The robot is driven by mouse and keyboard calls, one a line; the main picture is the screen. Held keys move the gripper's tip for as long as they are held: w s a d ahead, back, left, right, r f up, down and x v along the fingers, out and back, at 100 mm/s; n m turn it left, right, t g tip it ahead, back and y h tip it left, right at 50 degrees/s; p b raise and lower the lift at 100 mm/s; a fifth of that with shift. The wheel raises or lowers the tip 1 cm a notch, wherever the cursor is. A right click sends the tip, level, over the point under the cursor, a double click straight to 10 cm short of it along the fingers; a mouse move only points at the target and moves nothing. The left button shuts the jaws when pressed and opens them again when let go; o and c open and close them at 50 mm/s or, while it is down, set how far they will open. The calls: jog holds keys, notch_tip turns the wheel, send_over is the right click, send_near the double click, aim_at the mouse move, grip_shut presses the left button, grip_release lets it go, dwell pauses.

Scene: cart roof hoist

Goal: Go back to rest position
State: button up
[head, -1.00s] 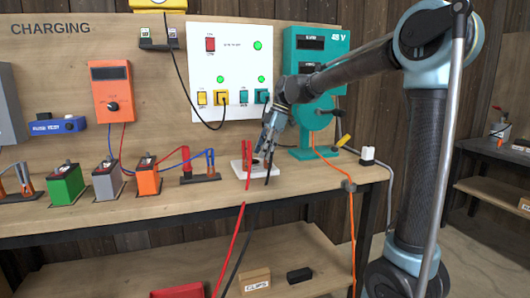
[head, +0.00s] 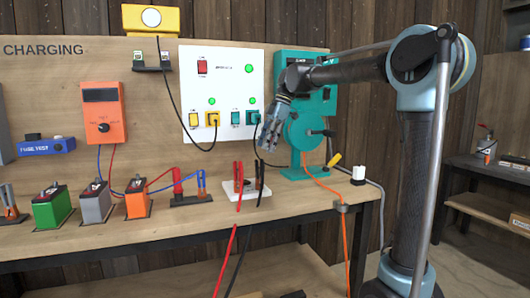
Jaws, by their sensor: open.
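My gripper (head: 268,141) is open and empty in the head view. It hangs in front of the right part of the white switch panel (head: 222,75), left of the teal hoist unit (head: 304,132). Below it, a red clamp (head: 238,176) and a black clamp (head: 259,175) stand upright on a white base (head: 247,193) on the bench. Their red and black cables run down over the bench's front edge. The gripper is above the clamps and apart from them.
The wooden bench (head: 110,240) holds green (head: 53,208), grey (head: 94,203) and orange (head: 138,198) batteries at the left. An orange meter (head: 103,113) hangs on the backboard. An orange cable (head: 349,250) hangs over the front edge. A second bench (head: 490,155) stands at the far right.

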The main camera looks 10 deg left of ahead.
jog(key=shift+r, duration=0.1)
jog(key=s+d+f+m+t, duration=0.1)
jog(key=s+d+f+m, duration=0.2)
jog(key=d, duration=0.4)
jog(key=s+d+f+m+t, duration=0.1)
jog(key=s+d+f+m, duration=0.2)
jog(key=d, duration=0.5)
jog(key=s+d+f+m+t+h, duration=0.1)
jog(key=s+d+f+m+h, duration=0.1)
jog(key=s+d+f+m, duration=0.7)
jog(key=s+d+f+m+t+h, duration=0.1)
jog(key=s+d+f+m+h, duration=0.1)
jog(key=s+d+f+m, duration=0.7)
jog(key=s+d+f, duration=0.1)
jog(key=d+f, duration=0.3)
jog(key=f, duration=0.4)
jog(key=shift+d+f+t, duration=0.25)
jog(key=shift+d+t, duration=0.05)
jog(key=shift+d, duration=0.05)
